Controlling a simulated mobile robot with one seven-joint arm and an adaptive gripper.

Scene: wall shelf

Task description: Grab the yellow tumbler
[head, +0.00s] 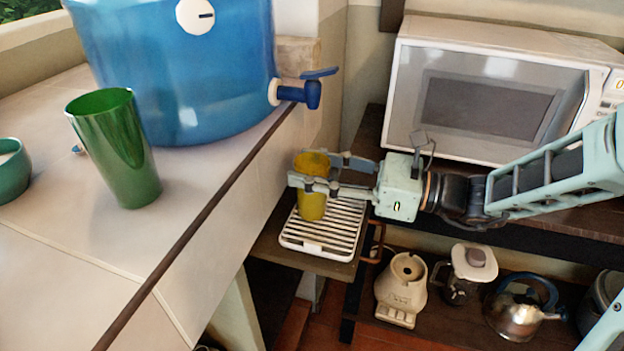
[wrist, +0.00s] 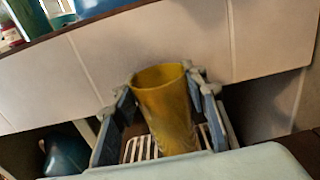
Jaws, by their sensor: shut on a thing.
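The yellow tumbler (head: 312,204) is upright at the white slatted drip tray (head: 322,247), below the blue dispenser's tap. It also shows in the wrist view (wrist: 166,108), with its open rim facing up. My gripper (head: 318,172) reaches in from the right and is shut on the tumbler near its upper part. In the wrist view the gripper's fingers (wrist: 166,90) lie on both sides of the tumbler. I cannot tell whether the tumbler's base touches the tray.
A green tumbler (head: 118,150) and a teal cup (head: 12,170) stand on the tiled counter (head: 60,255). The blue water dispenser (head: 180,70) is behind them, its tap (head: 306,90) jutting right. A microwave (head: 490,95) is at the right. A kettle (head: 518,305) and other appliances sit below.

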